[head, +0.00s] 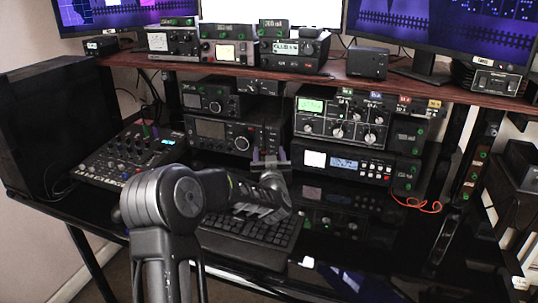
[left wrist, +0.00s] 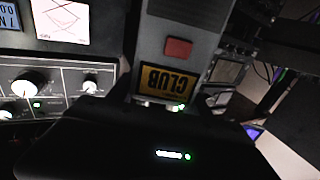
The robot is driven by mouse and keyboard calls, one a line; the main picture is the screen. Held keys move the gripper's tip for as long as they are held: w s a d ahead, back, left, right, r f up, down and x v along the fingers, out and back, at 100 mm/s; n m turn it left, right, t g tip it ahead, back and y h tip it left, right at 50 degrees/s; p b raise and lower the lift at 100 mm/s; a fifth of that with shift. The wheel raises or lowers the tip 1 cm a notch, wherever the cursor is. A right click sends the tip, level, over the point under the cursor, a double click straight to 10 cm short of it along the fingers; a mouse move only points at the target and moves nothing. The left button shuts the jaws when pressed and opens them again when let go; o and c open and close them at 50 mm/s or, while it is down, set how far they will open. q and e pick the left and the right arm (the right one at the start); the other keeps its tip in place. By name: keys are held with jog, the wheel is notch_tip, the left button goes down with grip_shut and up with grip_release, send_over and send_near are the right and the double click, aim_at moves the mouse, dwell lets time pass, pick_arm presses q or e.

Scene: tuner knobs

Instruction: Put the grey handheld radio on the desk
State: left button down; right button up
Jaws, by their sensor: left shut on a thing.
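The grey handheld radio (left wrist: 160,65) fills the upper middle of the left wrist view, with a red button and a yellow CLUB label that reads upside down. My left gripper (left wrist: 172,106) is shut on it near the label. In the head view my left gripper (head: 270,168) is over the back of the keyboard, in front of the stacked equipment. The radio is small and mostly hidden there. The desk (head: 325,252) is glossy black and reflects the equipment. My right gripper is out of view.
A black keyboard (head: 250,239) lies below my left arm. A mixer (head: 125,157) is at the left. Stacked radio units (head: 355,120) stand at the back under a wooden shelf (head: 420,90). The desk right of the keyboard looks clear.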

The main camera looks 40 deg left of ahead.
pick_arm(q)
jog(key=shift+f+b, duration=0.25)
jog(key=shift+b, duration=0.05)
jog(key=shift+c, duration=2.2)
grip_release()
jog(key=shift+r, duration=0.1)
jog(key=v, duration=1.2)
jog(key=shift+r, duration=0.1)
